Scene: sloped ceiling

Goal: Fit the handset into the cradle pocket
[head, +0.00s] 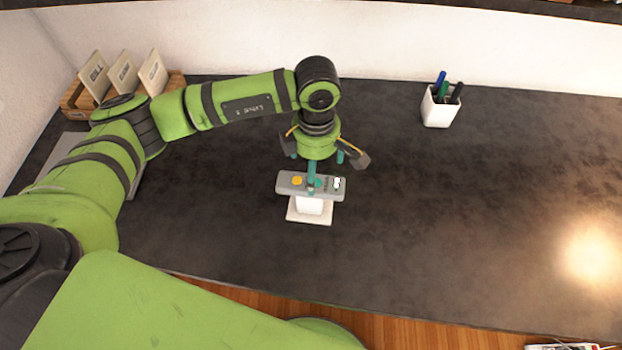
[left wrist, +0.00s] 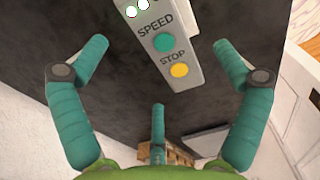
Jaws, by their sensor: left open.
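The handset (head: 327,187) is a grey bar with a yellow button and a green button, lying crosswise over the white cradle (head: 310,211). The cradle's pocket is hidden behind the handset, so I cannot tell how deep it sits. In the left wrist view the handset (left wrist: 172,62) shows the words SPEED and STOP. My left gripper (head: 320,166) is over the handset at its far side; its teal fingers are spread wide in the left wrist view (left wrist: 160,75), with the handset apart from them. My right gripper is in neither view.
A wooden rack (head: 76,104) with several upright cards stands at the back left. A white pen cup (head: 440,112) stands at the back right, near the white wall. The dark desk (head: 450,220) is clear to the right of the cradle.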

